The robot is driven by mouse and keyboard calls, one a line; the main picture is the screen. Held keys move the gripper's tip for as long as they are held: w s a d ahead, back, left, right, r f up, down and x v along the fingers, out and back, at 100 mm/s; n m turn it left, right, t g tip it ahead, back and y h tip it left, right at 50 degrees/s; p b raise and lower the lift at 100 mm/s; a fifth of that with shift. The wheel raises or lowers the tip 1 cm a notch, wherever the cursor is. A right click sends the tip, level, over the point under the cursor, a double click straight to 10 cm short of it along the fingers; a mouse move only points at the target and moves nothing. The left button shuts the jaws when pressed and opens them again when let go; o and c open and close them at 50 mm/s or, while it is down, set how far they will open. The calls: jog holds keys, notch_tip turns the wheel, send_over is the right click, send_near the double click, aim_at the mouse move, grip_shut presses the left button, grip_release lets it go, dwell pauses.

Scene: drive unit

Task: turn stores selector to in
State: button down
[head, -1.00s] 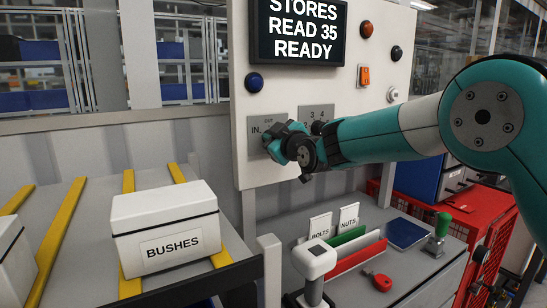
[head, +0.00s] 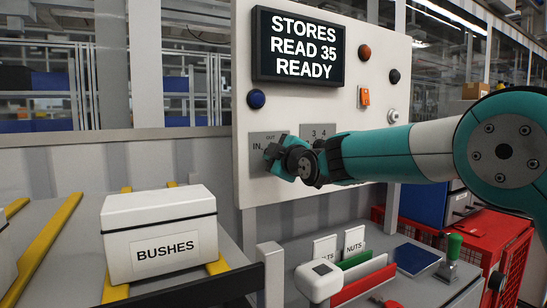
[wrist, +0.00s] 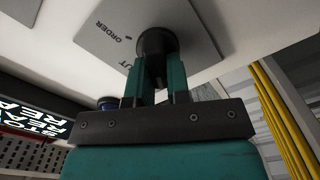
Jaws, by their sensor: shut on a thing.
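The stores selector is a black round knob (wrist: 156,42) on a grey plate (head: 258,139) low on the white panel. The wrist view shows the words ORDER and part of OUT beside the knob. My gripper (wrist: 154,84) is shut on the knob, one teal finger on each side of its grip. In the head view my gripper (head: 276,160) covers most of the knob, so I cannot tell which way it points.
A second plate (head: 318,131) marked 3 and 4 sits right of the selector, partly behind my arm. A display (head: 299,48) reads STORES READ 35 READY. A blue button (head: 256,99) is below it. A BUSHES box (head: 160,236) stands at left, a red cart (head: 490,250) at right.

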jog(key=c, duration=1.1)
grip_release()
jog(key=shift+s, duration=0.15)
jog(key=b+v, duration=0.6)
jog(key=v, duration=1.1)
jog(key=shift+s+d, duration=0.1)
jog(key=shift+d, duration=0.05)
jog(key=s+d+f+m+g+h+p, duration=0.2)
jog(key=s+d+f+m+g, duration=0.1)
jog(key=s, duration=0.7)
jog(key=s+d+f+m+g+h+p, duration=0.2)
jog(key=s+d+f+m+g, duration=0.2)
jog(key=s+f+g, duration=0.3)
jog(key=s+d+f+m+g+h+p, duration=0.1)
jog(key=s+d+f+m+g, duration=0.3)
jog(key=s, duration=1)
notch_tip(320, 180, down, 3)
jog(key=shift+d+r+m+g+h+p, duration=0.1)
jog(key=shift+d+m+g+h+p, duration=0.05)
jog(key=shift+m+g+h+p, duration=0.3)
